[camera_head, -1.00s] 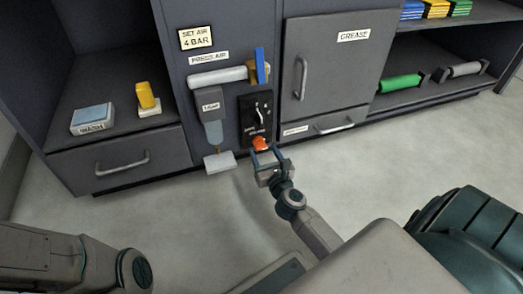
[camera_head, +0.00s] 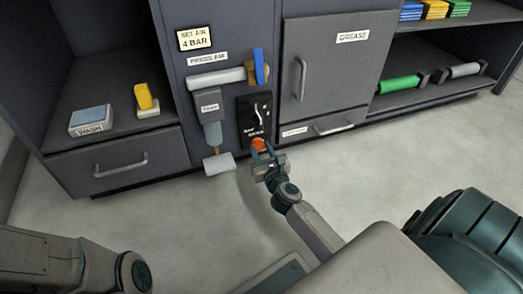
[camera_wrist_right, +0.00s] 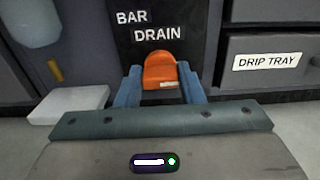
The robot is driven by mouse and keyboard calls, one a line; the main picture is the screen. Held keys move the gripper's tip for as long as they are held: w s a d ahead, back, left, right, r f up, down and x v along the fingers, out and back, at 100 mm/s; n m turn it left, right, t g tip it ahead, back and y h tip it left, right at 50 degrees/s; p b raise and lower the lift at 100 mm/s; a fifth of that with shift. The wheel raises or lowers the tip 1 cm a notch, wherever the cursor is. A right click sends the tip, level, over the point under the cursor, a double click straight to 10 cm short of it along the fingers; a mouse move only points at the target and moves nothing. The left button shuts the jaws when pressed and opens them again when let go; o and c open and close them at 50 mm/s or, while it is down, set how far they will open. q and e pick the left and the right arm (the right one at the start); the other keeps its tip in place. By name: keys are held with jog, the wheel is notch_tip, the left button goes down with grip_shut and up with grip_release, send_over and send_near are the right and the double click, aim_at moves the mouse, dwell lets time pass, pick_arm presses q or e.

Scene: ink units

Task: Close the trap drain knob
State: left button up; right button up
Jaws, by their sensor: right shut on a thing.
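The orange drain knob (camera_head: 259,144) sits low on the black panel below the "DRAIN" lettering. In the right wrist view the knob (camera_wrist_right: 160,72) stands between the two blue fingers of my right gripper (camera_wrist_right: 160,88). My right gripper (camera_head: 265,155) is shut on the knob, reaching it from the front. The trap (camera_head: 211,121), a grey head with a clear blue-grey bowl, hangs left of the panel. My left arm shows at the lower left, but its gripper is out of view.
A white block (camera_head: 219,162) stands under the trap. A blue lever (camera_head: 259,66) sits on the pipe above the panel. The grease cabinet (camera_head: 325,85) and a drawer labelled "DRIP TRAY" (camera_wrist_right: 266,62) are to the right. The floor in front is clear.

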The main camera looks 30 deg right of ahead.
jog(key=shift+r+n+p, duration=0.2)
jog(key=shift+n+p, duration=1.1)
jog(key=shift+p, duration=0.1)
jog(key=n+p, duration=0.3)
jog(key=n, duration=0.1)
jog(key=shift+a+f+n, duration=0.1)
jog(key=shift+a+n, duration=0.05)
jog(key=shift+n, duration=0.15)
jog(key=n+p, duration=0.2)
jog(key=n, duration=0.1)
jog(key=shift+n, duration=0.3)
jog(key=n+p, duration=0.2)
jog(key=n, duration=0.2)
jog(key=shift+f+p, duration=0.1)
jog(key=shift+p, duration=0.25)
jog(key=shift+f+n+p, duration=0.15)
jog(key=shift+n+p, duration=0.55)
jog(key=shift+n, duration=0.7)
jog(key=o, duration=1)
